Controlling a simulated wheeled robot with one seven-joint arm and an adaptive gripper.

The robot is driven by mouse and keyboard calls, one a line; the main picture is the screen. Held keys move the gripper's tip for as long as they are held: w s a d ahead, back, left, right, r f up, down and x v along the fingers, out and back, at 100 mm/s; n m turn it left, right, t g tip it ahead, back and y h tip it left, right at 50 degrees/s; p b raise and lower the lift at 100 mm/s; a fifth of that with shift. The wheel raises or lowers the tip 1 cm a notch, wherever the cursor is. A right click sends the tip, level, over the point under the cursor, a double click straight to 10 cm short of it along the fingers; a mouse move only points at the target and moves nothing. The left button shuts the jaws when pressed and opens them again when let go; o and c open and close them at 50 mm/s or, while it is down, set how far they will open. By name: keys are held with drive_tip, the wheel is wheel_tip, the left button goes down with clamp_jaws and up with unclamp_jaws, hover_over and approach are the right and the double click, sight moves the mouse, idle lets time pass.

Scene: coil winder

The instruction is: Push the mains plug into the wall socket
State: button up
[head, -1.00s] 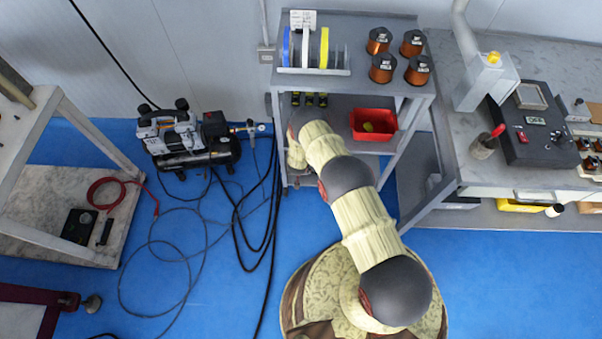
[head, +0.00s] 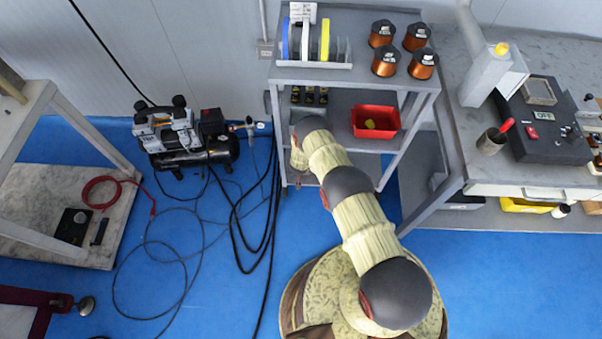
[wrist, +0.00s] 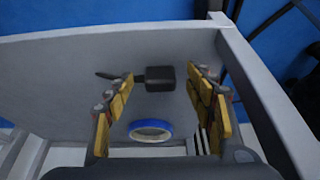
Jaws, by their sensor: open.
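In the wrist view my gripper (wrist: 165,110) has its two yellow-padded fingers spread apart, with nothing held between them. A dark block with a thin dark stem on its left (wrist: 160,78) shows between and beyond the fingertips, against a grey shelf surface. It may be the mains plug, but I cannot tell for sure. My gripper is hidden in the head view, low at the cart's left front.
The grey cart (head: 353,75) carries copper spools (head: 385,61) on top and a red bin (head: 376,121) below. A blue ring (wrist: 150,130) shows in the wrist view. A compressor (head: 185,138) and loose hoses lie left of the cart. A workbench (head: 455,130) stands right.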

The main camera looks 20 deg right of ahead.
drive_tip(key=shift+r, duration=0.1)
drive_tip(key=shift+c, duration=1.2)
drive_tip(key=c, duration=1)
drive_tip(key=shift+o, duration=0.2)
drive_tip(key=shift+r, duration=0.1)
drive_tip(key=shift+r, duration=0.2)
drive_tip(key=r, duration=0.1)
drive_tip(key=r+p, duration=0.2)
drive_tip(key=shift+s+r, duration=0.25)
drive_tip(key=shift+r, duration=0.05)
drive_tip(key=s+r+p, duration=0.7)
drive_tip(key=s+r, duration=0.1)
drive_tip(key=s, duration=0.5)
drive_tip(key=shift+s+a+r, duration=0.25)
drive_tip(key=shift+a+r, duration=0.1)
drive_tip(key=shift+r, duration=0.05)
